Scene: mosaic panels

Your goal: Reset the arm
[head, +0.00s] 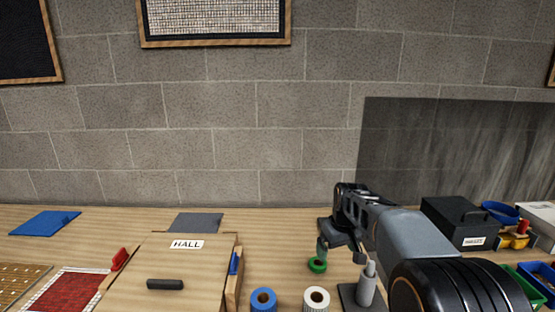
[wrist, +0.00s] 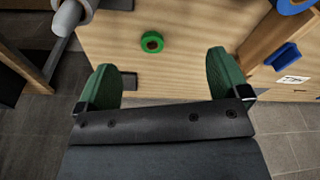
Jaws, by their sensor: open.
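My gripper (wrist: 164,85) shows in the wrist view with its two green fingers wide apart and nothing between them. In the head view my gripper (head: 341,252) hangs over the table at right of centre, at the end of my grey and black arm.
A wooden box labelled HALL (head: 185,262) stands at left of centre. A blue roll (head: 264,299), a white roll (head: 316,298) and a grey bottle-like object (head: 367,285) are at the front. A black case (head: 460,222) and coloured bins (head: 530,285) are at right. Bare table lies around the green roll.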

